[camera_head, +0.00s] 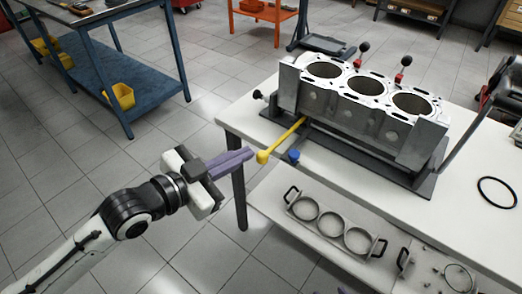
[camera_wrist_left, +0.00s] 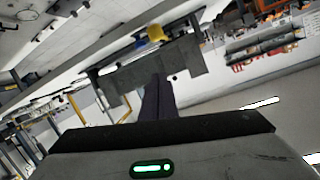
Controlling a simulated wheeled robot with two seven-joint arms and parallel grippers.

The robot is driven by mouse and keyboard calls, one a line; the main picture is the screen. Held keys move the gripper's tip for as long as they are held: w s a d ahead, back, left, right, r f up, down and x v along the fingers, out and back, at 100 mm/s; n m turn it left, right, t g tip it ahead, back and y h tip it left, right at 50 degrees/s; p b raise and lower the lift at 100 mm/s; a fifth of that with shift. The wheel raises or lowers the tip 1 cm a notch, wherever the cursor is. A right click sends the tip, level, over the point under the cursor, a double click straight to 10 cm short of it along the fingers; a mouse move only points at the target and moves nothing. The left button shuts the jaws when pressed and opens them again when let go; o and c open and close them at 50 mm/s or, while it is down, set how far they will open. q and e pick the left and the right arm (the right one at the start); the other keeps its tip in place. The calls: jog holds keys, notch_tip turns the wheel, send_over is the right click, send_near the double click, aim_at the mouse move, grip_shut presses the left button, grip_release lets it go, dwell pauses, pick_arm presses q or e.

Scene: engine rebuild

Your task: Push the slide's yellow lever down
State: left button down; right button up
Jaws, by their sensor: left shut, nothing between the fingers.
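In the left wrist view a yellow knob (camera_wrist_left: 155,33) shows just beyond the fingertips. My left gripper (camera_head: 248,155) is shut and empty, its purple fingers pointing right. Its tips are right beside the knob in the head view; I cannot tell whether they touch it. Small purple pieces at the bottom edge of the head view look like tips of my right gripper (camera_head: 330,291); its state cannot be made out.
The engine block (camera_head: 350,100) with three bores stands on the white table (camera_head: 465,195). A blue knob (camera_head: 294,156) is near the lever. A lower shelf holds a three-ring frame (camera_head: 333,226). A black ring (camera_head: 497,192) lies at right.

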pick_arm(q)
send_over(261, 154)
jog(key=d, duration=0.2)
notch_tip(261, 154, down, 2)
jog(key=f, duration=0.1)
jog(key=a+f, duration=0.1)
jog(key=s+f, duration=0.1)
jog(key=shift+s+a, duration=0.1)
jog(key=shift+a, duration=0.2)
jog(key=shift+a+f, duration=0.15)
jog(key=shift+f, duration=0.2)
